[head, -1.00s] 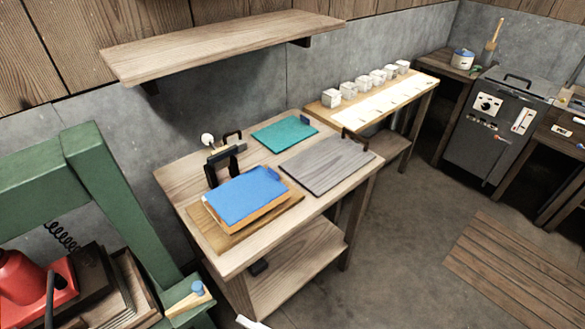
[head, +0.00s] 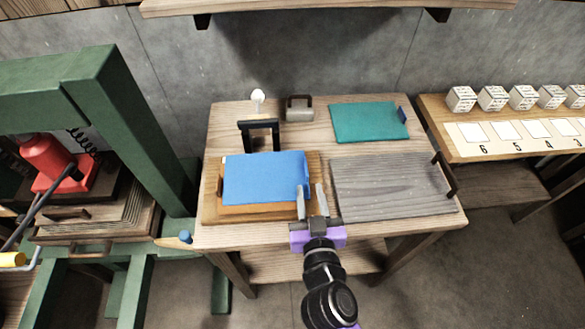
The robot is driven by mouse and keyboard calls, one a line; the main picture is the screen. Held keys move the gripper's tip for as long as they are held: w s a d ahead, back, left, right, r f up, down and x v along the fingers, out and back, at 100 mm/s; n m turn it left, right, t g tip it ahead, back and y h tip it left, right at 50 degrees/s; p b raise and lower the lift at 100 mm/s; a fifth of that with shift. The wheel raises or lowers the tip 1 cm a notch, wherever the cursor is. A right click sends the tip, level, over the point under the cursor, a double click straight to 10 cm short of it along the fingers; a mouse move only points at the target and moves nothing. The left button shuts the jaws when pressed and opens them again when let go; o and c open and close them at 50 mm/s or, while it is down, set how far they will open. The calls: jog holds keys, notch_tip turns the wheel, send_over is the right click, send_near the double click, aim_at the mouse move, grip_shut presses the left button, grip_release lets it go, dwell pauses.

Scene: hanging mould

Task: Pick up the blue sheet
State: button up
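The blue sheet (head: 262,178) lies flat on top of a wooden block or stack, which rests on a wooden board (head: 212,205) at the left of the table. A small blue tab stands at the sheet's right edge. My gripper (head: 310,192) is at that right edge, its two fingers apart and pointing toward the back of the table. The left finger is close to the blue tab; I cannot tell whether it touches. Nothing shows held between the fingers.
A grey wooden board (head: 390,188) with a dark handle lies to the right. A green sheet (head: 368,122) lies behind it. A black upright frame (head: 261,133) and a grey handled block (head: 299,110) stand behind the blue sheet. A shelf (head: 330,8) overhangs the back; a green press (head: 130,130) stands left.

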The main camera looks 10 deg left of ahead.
aim_at(308, 177)
jog(key=shift+w+d, duration=0.1)
jog(key=shift+w, duration=0.1)
jog(key=x, duration=0.2)
jog(key=p+x, duration=0.1)
jog(key=x, duration=0.1)
jog(key=r+p+x, duration=0.1)
jog(key=x, duration=0.1)
jog(key=shift+w+f, duration=0.1)
jog(key=shift+w, duration=0.15)
jog(key=shift+w+a+f, duration=0.15)
jog(key=shift+w+a, duration=0.15)
jog(key=shift+w, duration=0.15)
grip_shut()
